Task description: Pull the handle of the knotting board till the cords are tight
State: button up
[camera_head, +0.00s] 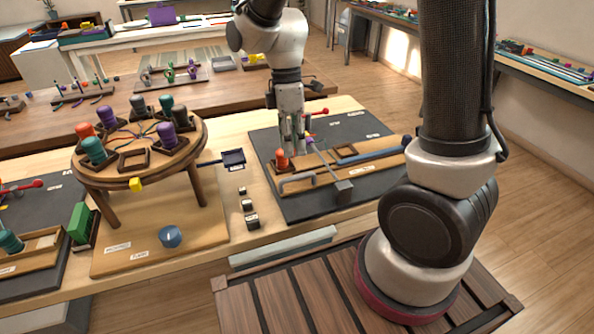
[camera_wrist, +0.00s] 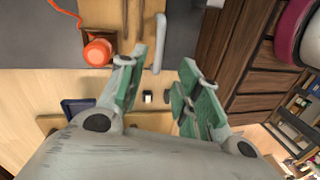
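The knotting board appears to be the wooden board (camera_head: 325,172) on a dark mat. It carries an orange bobbin (camera_head: 281,160) in a square holder, a bent grey bar (camera_head: 297,180) and a blue rod (camera_head: 372,154). A red-knobbed piece (camera_head: 323,111) shows behind my gripper; I cannot tell which part is the handle. In the wrist view the orange bobbin (camera_wrist: 98,51), with an orange cord, and the grey bar (camera_wrist: 160,42) lie beyond my fingers. My gripper (camera_wrist: 165,88) is open, with nothing between its fingers. In the head view my gripper (camera_head: 292,145) is over the board near the bobbin.
A round braiding stand (camera_head: 138,157) with several coloured bobbins stands to the left. Small dark blocks (camera_head: 250,208) and a dark blue paddle (camera_head: 232,158) lie between stand and mat.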

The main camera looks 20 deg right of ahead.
jog(key=f, duration=0.2)
jog(key=s+f+n, duration=0.1)
jog(key=f, duration=0.2)
jog(key=f+n, duration=0.1)
jog(key=f, duration=0.1)
jog(key=shift+s+f, duration=0.2)
jog(key=shift+f, duration=0.15)
grip_shut()
